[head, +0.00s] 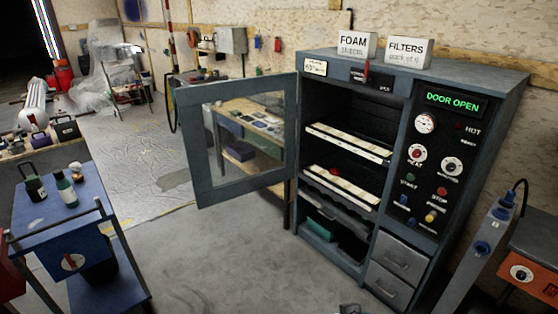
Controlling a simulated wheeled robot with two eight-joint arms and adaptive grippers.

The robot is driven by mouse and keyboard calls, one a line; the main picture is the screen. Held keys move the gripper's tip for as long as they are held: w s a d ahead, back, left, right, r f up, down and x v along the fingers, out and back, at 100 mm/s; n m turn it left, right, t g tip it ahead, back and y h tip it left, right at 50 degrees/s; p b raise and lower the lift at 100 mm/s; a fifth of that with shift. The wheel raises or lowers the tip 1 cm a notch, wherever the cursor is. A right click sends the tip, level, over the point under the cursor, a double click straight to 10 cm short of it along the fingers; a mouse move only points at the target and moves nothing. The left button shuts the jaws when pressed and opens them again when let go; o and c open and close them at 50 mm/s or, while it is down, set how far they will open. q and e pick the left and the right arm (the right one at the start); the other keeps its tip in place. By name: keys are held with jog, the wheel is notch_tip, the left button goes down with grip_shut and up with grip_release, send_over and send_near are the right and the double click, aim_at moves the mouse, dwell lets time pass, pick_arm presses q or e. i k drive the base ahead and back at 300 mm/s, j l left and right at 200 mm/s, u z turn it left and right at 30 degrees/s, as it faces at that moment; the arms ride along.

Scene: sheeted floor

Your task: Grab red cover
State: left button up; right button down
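A grey-blue cabinet (455,73) stands at the right, its windowed door (190,150) swung open to the left. A small red piece (367,68) shows at the top front edge, by a dark label plate; it may be the red cover, but it is too small to be sure. Another small red spot (333,170) is on the lower shelf. The control panel has a red stop button (442,191) and a green "DOOR OPEN" display (452,102). Neither gripper can be made out. A small dark piece is cut off at the bottom edge, and I cannot tell what it is.
White boxes marked FOAM (357,47) and FILTERS (409,51) stand on the cabinet. A blue cart (50,225) with bottles is at the left. An orange box with a dial (540,275) is at the right edge. The floor before the cabinet is mostly clear.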

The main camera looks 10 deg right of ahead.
aim_at(334, 172)
jog(key=i+j+u, duration=0.2)
jog(key=i, duration=0.45)
jog(key=i+u, duration=0.15)
jog(key=i, duration=0.5)
jog(key=i+z, duration=0.45)
jog(key=i+j+z, duration=0.3)
jog(key=i+z, duration=0.15)
jog(key=i+j+z, duration=0.15)
jog(key=i+z, duration=0.3)
jog(key=i+j+z, duration=0.3)
jog(key=z, duration=0.15)
jog(key=i+j+z, duration=0.45)
